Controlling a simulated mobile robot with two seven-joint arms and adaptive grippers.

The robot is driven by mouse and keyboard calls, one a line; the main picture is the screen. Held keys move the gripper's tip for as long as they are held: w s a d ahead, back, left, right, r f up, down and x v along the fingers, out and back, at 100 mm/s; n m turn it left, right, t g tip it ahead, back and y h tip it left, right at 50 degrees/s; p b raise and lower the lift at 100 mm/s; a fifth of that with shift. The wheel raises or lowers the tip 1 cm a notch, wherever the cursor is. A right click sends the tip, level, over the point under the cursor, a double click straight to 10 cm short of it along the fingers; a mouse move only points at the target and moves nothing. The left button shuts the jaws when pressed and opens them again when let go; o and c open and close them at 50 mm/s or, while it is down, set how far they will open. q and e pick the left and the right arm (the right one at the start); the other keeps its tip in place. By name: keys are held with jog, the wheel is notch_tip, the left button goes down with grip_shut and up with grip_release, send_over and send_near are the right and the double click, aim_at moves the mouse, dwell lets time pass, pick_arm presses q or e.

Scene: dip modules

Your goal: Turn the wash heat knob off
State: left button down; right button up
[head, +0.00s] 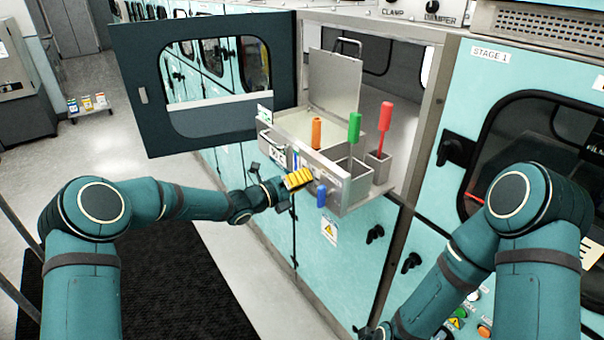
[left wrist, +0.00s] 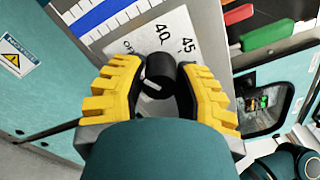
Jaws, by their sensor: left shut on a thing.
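The wash heat knob (left wrist: 160,72) is a small black round knob with a white pointer line. It sits on a white dial plate (left wrist: 175,28) marked 40, 45 and partly seen letters that look like OFF. In the left wrist view the pointer line lies roughly left to right, slightly tilted; which mark it points at is unclear. My left gripper (left wrist: 160,84) is shut on the knob, with a yellow finger on each side. In the head view the left gripper (head: 297,179) is at the front of the grey box, and its fingers hide the knob.
The grey box (head: 345,200) holds tools with orange, green and red (head: 385,117) handles. A blue handle (head: 321,195) sits right beside my left gripper. An open dark door (head: 125,85) stands at left. Teal cabinets with black latches (head: 375,233) are below.

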dwell(0.3)
pick_arm(q)
jog(key=c, duration=0.6)
grip_release()
jog(key=v, duration=1.2)
